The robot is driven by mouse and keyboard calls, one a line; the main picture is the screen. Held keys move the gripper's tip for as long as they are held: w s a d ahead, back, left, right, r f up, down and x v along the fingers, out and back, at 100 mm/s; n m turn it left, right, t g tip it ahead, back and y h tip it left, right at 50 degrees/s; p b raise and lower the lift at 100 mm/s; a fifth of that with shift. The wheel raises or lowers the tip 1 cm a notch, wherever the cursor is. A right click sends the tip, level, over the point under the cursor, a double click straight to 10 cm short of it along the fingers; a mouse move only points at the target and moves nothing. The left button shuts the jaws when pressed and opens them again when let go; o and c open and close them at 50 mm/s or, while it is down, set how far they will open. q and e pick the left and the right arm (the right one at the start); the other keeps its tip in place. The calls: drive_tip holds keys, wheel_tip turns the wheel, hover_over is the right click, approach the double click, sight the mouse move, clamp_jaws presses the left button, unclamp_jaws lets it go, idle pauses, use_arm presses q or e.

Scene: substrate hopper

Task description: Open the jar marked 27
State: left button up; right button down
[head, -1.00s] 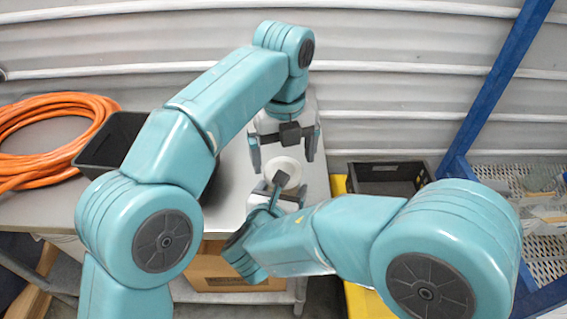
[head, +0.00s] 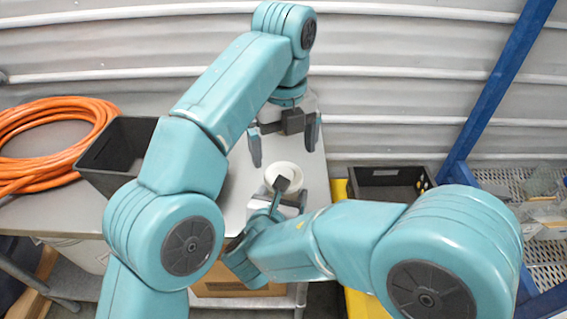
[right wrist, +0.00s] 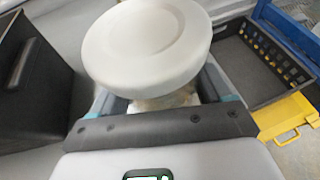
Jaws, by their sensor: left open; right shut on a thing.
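A jar with a round white lid (head: 284,177) is near the front of the grey table; the lid also shows large in the right wrist view (right wrist: 148,42). The lid sits on the jar. No number is legible on it. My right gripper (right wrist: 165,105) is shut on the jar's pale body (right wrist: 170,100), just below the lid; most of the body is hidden. My left gripper (head: 284,148) is open and empty, with its fingers pointing down, just beyond the lid in the head view and apart from it.
A dark bin (head: 118,150) stands left on the table (head: 235,190), beside a coiled orange hose (head: 45,135). A black crate (head: 390,183) on something yellow stands to the right. A blue post (head: 500,85) and mesh shelf (head: 545,250) are farther right.

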sight(283, 174)
use_arm(q)
drive_tip(key=shift+f, duration=3.15)
drive_tip(key=shift+c, duration=0.3)
